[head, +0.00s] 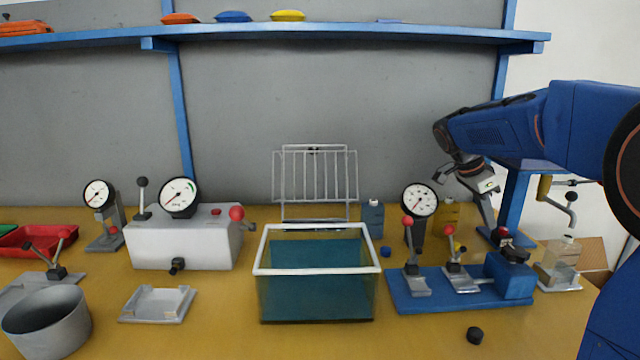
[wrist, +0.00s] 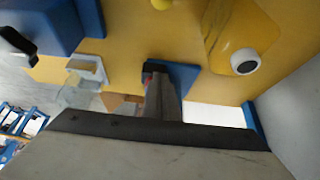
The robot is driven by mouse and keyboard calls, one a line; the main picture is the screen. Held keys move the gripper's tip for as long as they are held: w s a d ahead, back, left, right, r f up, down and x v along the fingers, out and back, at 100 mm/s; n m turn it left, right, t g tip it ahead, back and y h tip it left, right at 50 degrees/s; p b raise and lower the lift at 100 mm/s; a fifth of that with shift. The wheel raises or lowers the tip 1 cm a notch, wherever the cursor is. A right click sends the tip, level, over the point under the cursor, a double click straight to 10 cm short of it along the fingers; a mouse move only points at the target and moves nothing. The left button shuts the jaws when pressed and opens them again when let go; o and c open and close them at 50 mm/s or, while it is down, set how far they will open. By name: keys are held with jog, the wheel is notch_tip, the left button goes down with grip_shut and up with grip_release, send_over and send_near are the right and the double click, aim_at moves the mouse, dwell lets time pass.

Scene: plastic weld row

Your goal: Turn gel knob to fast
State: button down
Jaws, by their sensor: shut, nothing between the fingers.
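No readable label marks the gel knob, so I cannot tell for certain which part it is. A dark knob (head: 515,254) sits on the blue box at the right end of the blue clamp fixture (head: 455,298). A black-ended part also shows at the upper left of the wrist view (wrist: 17,40), beside a blue block. A black knob (head: 177,265) is on the front of the white gauge box (head: 180,245). My gripper (head: 491,222) is shut and empty, pointing down behind the blue box. Its finger (wrist: 160,85) shows in the wrist view, where the tip is partly unclear.
A blue-green liquid tank (head: 316,228) stands at the centre with a wire rack behind it. Toggle levers and a dial gauge (head: 419,200) stand left of my gripper. A clear bottle (head: 566,252) is to its right. A yellow bottle (wrist: 235,45) shows in the wrist view.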

notch_tip(320, 180, up, 5)
jog(key=shift+r, duration=0.1)
dwell(0.4)
jog(key=shift+s+d+f, duration=0.1)
jog(key=shift+s+f, duration=0.3)
jog(key=shift+f, duration=0.6)
jog(key=shift+s+d+f, duration=0.1)
jog(key=shift+s+f, duration=0.25)
jog(key=shift+f, duration=0.7)
jog(key=shift+s+d+f, duration=0.1)
jog(key=shift+s+f, duration=0.3)
jog(key=shift+f, duration=0.6)
